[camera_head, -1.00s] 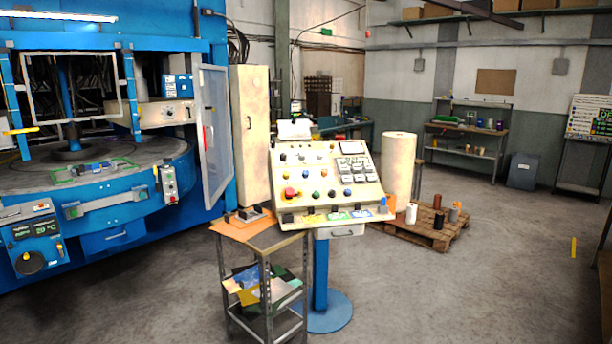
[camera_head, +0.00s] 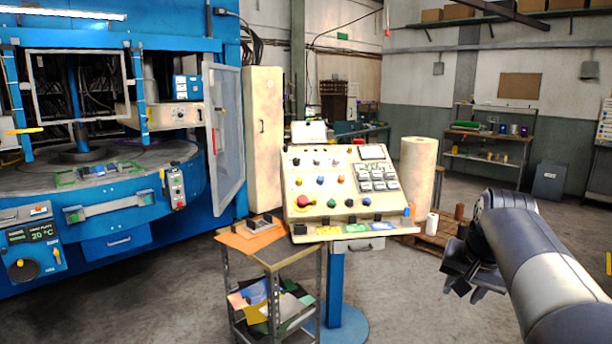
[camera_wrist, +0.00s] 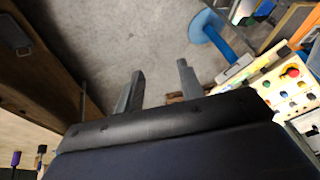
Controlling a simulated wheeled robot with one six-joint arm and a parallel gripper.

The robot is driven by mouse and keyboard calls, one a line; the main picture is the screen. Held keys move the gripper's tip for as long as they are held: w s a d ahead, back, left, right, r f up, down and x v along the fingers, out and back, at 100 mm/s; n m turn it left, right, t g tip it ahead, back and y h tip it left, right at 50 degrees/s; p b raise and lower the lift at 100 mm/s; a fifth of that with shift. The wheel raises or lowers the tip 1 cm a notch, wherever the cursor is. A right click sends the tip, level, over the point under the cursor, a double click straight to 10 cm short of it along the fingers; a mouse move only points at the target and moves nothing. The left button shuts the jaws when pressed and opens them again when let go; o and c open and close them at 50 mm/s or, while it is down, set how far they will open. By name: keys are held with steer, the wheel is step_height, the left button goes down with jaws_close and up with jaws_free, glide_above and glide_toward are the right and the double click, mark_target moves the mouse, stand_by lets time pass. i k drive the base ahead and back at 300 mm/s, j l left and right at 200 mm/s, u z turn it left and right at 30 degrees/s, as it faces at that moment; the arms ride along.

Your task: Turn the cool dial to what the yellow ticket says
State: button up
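A sloped cream control console (camera_head: 288,190) stands on a blue post, with several coloured knobs and buttons. A yellow ticket (camera_head: 328,230) lies along its lower edge beside a green and a blue one; its writing is too small to read. No knob's label is legible, so I cannot tell which is the cool dial. A blue box at the far left has a display (camera_head: 42,231) reading 20 °C and a round dial (camera_head: 23,269). My gripper (camera_head: 462,272) hangs right of the console, apart from it. The wrist view shows its fingers (camera_wrist: 161,88) apart and empty.
A large white roll (camera_head: 418,180) and a pallet (camera_head: 432,240) are behind right.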

mark_target(320, 178)
steer(key=i+u, duration=0.15)
steer(key=i, duration=0.4)
steer(key=i+l+u, duration=0.15)
steer(key=i, duration=0.35)
steer(key=i+l+u, duration=0.1)
steer(key=i, duration=0.45)
steer(key=i+l+u, duration=0.15)
steer(key=i, duration=0.35)
steer(key=i+l+u, duration=0.15)
steer(key=i, duration=0.35)
steer(key=i+l+u, duration=0.15)
steer(key=i+l, duration=0.25)
steer(key=i, duration=0.1)
